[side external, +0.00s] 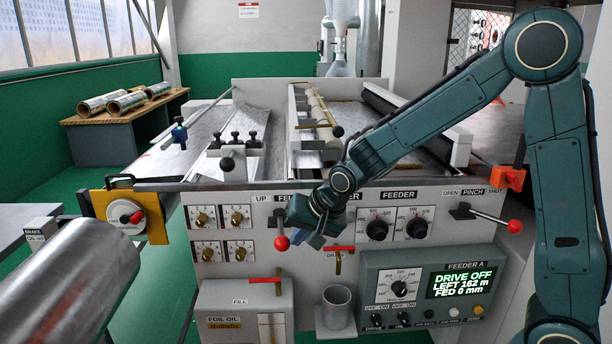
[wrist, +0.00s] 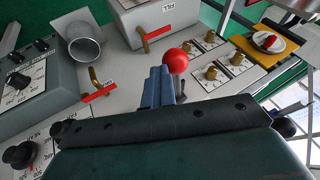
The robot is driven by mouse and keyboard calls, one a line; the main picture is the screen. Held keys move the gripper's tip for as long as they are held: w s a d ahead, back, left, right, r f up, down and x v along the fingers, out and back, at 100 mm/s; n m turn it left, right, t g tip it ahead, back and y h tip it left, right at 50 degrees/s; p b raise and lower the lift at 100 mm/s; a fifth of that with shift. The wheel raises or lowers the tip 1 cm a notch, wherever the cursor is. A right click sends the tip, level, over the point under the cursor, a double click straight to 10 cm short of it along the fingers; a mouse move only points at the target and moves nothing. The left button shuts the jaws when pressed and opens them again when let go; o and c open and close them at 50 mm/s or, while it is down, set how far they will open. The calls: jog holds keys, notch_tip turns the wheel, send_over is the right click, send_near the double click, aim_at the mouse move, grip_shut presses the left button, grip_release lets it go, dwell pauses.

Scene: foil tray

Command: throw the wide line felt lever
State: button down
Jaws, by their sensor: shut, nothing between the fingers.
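A lever with a red ball knob (side external: 281,243) is on the front panel, left of my gripper. Its ball hangs low, below the "UP" lettering; the rest of its label is partly hidden by my arm. My gripper (side external: 316,241) is shut and empty, close to the right of this lever. In the wrist view the red ball (wrist: 175,61) shows just beyond and right of my shut fingertips (wrist: 160,72), with a short dark shaft beside the fingers. I cannot tell whether the fingers touch the lever.
Another red-ball lever (side external: 514,226), labelled open, pinch and shut, is at the right. A red-handled drain valve (side external: 340,248) is close to the right of my gripper. A fill valve (side external: 265,280), an open cup (side external: 337,306) and the feeder control box (side external: 400,287) are below.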

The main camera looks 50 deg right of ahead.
jog(key=shift+w+a+f+m+h, duration=0.1)
jog(key=shift+w+a+m+h, duration=0.15)
jog(key=shift+a, duration=0.3)
jog(key=shift+w+a+m+h, duration=0.2)
jog(key=shift+a+m, duration=0.15)
jog(key=shift+a, duration=0.15)
jog(key=w+a+m+g+h, duration=0.1)
jog(key=w+a+m+h, duration=0.3)
jog(key=w+m, duration=0.3)
jog(key=shift+a+m+g, duration=0.3)
jog(key=shift+a+g, duration=0.1)
jog(key=shift+a, duration=0.1)
jog(key=shift+r, duration=0.2)
jog(key=s+a+r, duration=0.3)
jog(key=s+r, duration=0.5)
jog(key=shift+a+r, duration=0.3)
jog(key=shift+r, duration=0.1)
